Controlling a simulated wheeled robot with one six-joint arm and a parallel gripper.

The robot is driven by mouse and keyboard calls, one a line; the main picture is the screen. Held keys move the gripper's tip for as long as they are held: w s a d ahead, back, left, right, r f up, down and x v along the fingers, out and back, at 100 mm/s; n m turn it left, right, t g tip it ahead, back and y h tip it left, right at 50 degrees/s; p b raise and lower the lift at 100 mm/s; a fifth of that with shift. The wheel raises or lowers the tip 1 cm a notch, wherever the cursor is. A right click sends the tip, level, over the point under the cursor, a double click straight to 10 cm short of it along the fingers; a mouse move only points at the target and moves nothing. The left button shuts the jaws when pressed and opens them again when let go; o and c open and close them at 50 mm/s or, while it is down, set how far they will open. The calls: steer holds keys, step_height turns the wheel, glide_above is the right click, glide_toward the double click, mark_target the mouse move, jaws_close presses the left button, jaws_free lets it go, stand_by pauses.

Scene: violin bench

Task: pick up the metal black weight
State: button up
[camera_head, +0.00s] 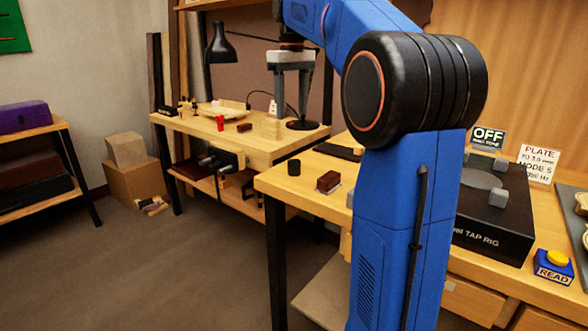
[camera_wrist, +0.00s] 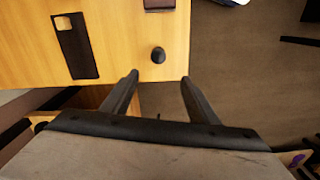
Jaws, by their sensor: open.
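The metal black weight (camera_head: 294,167) is a small dark cylinder. It stands upright near the left corner of the near wooden bench (camera_head: 300,190). In the wrist view the weight (camera_wrist: 158,55) shows from above as a dark round shape, just beyond the gap between my fingertips and apart from them. My gripper (camera_head: 291,112) hangs from the blue arm with its fingers pointing down, above and behind the weight in the head view. In the wrist view my gripper (camera_wrist: 160,79) has its two fingers spread, with nothing between them.
A dark red-brown block (camera_head: 328,181) lies right of the weight. A flat dark plate (camera_wrist: 75,45) with a wooden piece on it lies left of the weight in the wrist view. The black tap rig (camera_head: 490,235) stands farther right. A lamp (camera_head: 220,45) stands on the back bench.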

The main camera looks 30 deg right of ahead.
glide_above(294, 161)
steer(key=f, duration=1.2)
steer(key=shift+w+a, duration=0.1)
steer(key=shift+w, duration=0.15)
steer(key=shift+s+f, duration=0.15)
steer(key=shift+f, duration=2.5)
jaws_close()
